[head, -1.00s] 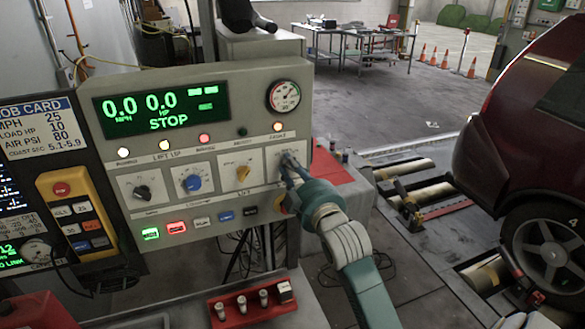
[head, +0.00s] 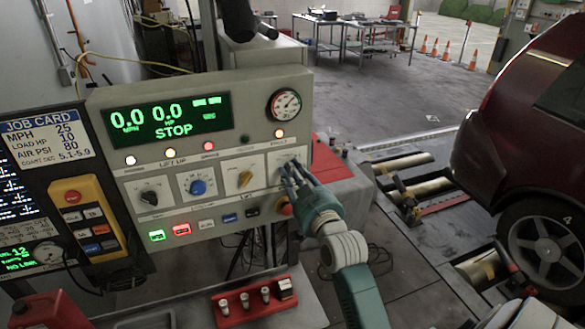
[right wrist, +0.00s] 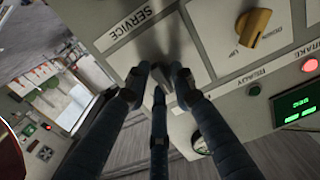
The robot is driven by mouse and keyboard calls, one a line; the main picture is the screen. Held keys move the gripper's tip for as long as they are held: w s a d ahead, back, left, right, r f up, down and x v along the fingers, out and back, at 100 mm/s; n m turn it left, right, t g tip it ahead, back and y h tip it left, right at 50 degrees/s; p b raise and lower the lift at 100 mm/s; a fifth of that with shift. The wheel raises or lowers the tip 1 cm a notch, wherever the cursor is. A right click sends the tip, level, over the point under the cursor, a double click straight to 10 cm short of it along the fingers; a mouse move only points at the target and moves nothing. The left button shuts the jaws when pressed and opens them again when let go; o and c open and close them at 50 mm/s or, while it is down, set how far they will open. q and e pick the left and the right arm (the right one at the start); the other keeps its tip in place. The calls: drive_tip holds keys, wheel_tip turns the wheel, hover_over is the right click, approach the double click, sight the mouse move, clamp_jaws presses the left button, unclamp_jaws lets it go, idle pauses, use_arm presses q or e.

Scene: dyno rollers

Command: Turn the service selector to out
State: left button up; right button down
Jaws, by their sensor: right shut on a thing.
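The service selector is a dark knob (right wrist: 165,80) on a white plate marked SERVICE (right wrist: 128,22) in the right wrist view. In the head view its plate (head: 274,158) is the rightmost on the grey control panel, and the knob is mostly hidden behind my fingers. My right gripper (head: 288,170) reaches it from the lower right, its three dark fingers closed around the knob. The fingertips also show in the right wrist view (right wrist: 160,80). The knob's pointer direction cannot be read. My left gripper is not in view.
A yellow knob (head: 245,178), a blue knob (head: 198,187) and a black knob (head: 149,198) sit left of the selector. Lit buttons (head: 181,230) lie below. The display (head: 165,118) reads STOP. A red car (head: 530,130) stands at right beside the rollers.

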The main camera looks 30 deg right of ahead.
drive_tip(key=m+p, duration=0.3)
drive_tip(key=m, duration=0.4)
drive_tip(key=shift+d, duration=0.15)
drive_tip(key=shift+f+m, duration=0.1)
drive_tip(key=shift+m, duration=0.3)
drive_tip(key=c, duration=1.8)
unclamp_jaws()
drive_tip(key=shift+o, duration=0.7)
drive_tip(key=shift+s+d, duration=0.1)
drive_tip(key=shift+d, duration=0.05)
drive_tip(key=v, duration=1.2)
